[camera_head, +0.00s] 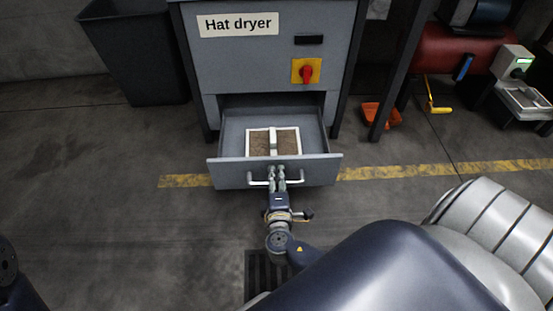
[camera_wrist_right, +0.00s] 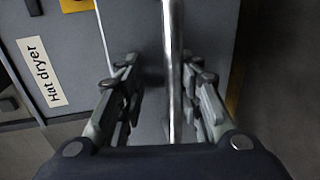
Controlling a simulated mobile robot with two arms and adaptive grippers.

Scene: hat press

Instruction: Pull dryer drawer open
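The grey hat dryer (camera_head: 238,68) stands at the top of the head view; its label (camera_wrist_right: 41,71) also shows in the right wrist view. Its drawer (camera_head: 225,173) is pulled out below the body, and a white-framed brown panel (camera_head: 287,142) lies inside. The drawer handle (camera_head: 259,183) is a light bar on the drawer front. My right gripper (camera_head: 276,171) is at the middle of the handle. In the right wrist view the handle (camera_wrist_right: 172,70) runs between the fingers, with a gap visible on the left. My left gripper is not in view.
A dark bin (camera_head: 140,55) stands left of the dryer. A red rotary switch (camera_head: 306,71) is on the dryer front. An orange scoop (camera_head: 381,114) and machinery with a yellow lever (camera_head: 433,100) are at the right. Floor is clear left of the drawer.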

